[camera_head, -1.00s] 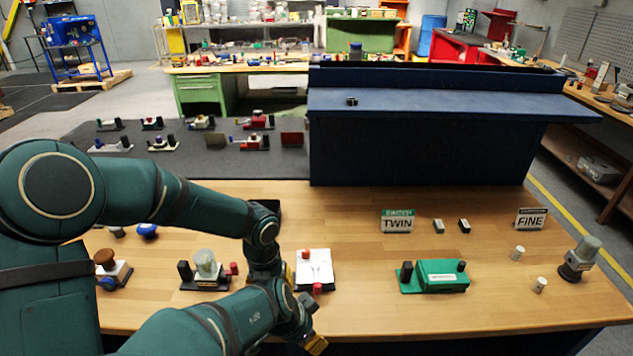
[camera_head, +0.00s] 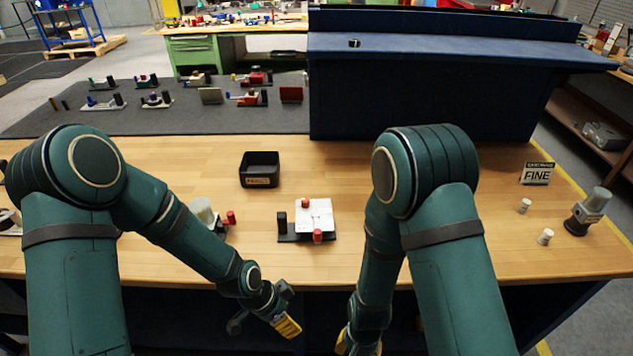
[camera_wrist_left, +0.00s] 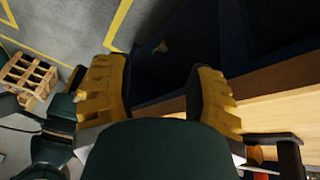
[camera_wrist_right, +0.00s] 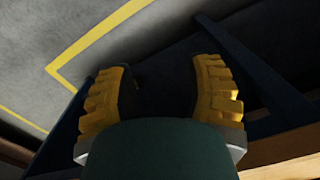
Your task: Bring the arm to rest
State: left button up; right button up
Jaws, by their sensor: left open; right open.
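My left gripper (camera_head: 264,322) hangs in front of the bench's near edge, below the tabletop. In the left wrist view it (camera_wrist_left: 160,95) is open, with nothing between its yellow fingers. My right gripper (camera_head: 358,342) also hangs in front of the bench edge, at the bottom of the head view, and part of it is cut off. In the right wrist view it (camera_wrist_right: 160,90) is open and empty. Both grippers are apart from the objects on the bench.
On the wooden bench (camera_head: 340,160) stand a white valve block with red knobs (camera_head: 315,215), a black tray (camera_head: 260,170), a FINE sign (camera_head: 537,173), white cylinders (camera_head: 524,206) and a grey-capped device (camera_head: 588,212). A blue cabinet (camera_head: 440,95) rises behind. My arms hide parts of the bench.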

pick_arm(q)
jog(key=s+a+f+n+t+b, duration=0.1)
jog(key=s+a+f+n+b, duration=0.2)
jog(key=n, duration=1.1)
notch_tip(320, 180, down, 5)
jog(key=shift+s+f+t+y, duration=0.1)
jog(key=shift+s+t+y, duration=0.25)
jog(key=shift+s, duration=0.75)
pick_arm(e)
jog(key=f+t+y, duration=0.1)
jog(key=f+n+y, duration=0.1)
jog(key=n+t+y, duration=0.1)
jog(key=shift+w+d+f+t+y, duration=0.3)
jog(key=shift+w+d+f, duration=0.05)
jog(key=shift+f, duration=0.05)
pick_arm(q)
jog(key=shift+o, duration=0.3)
